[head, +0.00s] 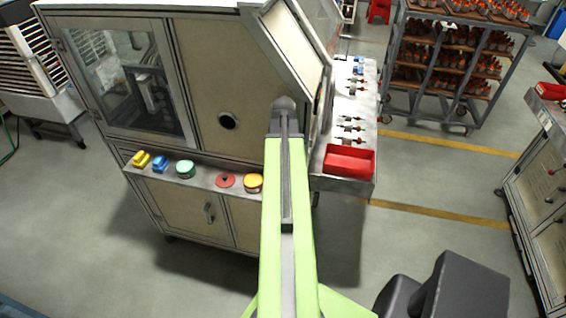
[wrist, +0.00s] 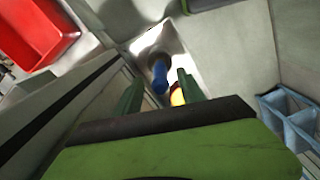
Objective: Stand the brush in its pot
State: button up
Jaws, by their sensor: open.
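My gripper (wrist: 159,84) shows in the wrist view as two dark green fingers, spread apart. A blue rod-like thing with a dark far end (wrist: 158,72) shows between and beyond the fingertips. It may be the brush, but I cannot tell for sure, nor whether a finger touches it. A yellow-orange thing (wrist: 177,96) is partly hidden beside the right finger. In the head view, a green round pot (head: 185,169) and an orange-yellow one (head: 253,183) stand on the machine's front ledge; which is the brush's pot is unclear. My arm hides the gripper there.
The ledge (head: 205,178) also holds a yellow block (head: 141,160), a blue block (head: 161,164) and a red disc (head: 225,180). A red tray (head: 349,161) sits on the side shelf and also shows in the wrist view (wrist: 38,32). Floor in front is clear.

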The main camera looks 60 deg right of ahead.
notch_tip(320, 180, up, 11)
jog(key=p, duration=1)
jog(key=shift+r+p, duration=0.2)
jog(key=shift+p, duration=0.1)
jog(key=shift+f, duration=0.1)
jog(key=w+a+f+n+b, duration=0.3)
jog(key=w+a+f+b, duration=0.5)
jog(key=w+a, duration=0.3)
jog(key=w+a+f+n+b, duration=0.3)
jog(key=w+a+f+b, duration=0.5)
jog(key=a, duration=0.4)
jog(key=w+a+f+m+b, duration=0.1)
jog(key=a+f+b, duration=0.3)
jog(key=a, duration=0.8)
jog(key=w+a+f+m+b, duration=0.1)
jog(key=a+f+m+b, duration=0.3)
jog(key=a, duration=0.9)
jog(key=shift+w+a+f+m+b, duration=0.15)
jog(key=shift+f+m+b, duration=0.15)
jog(key=shift+f+b, duration=0.35)
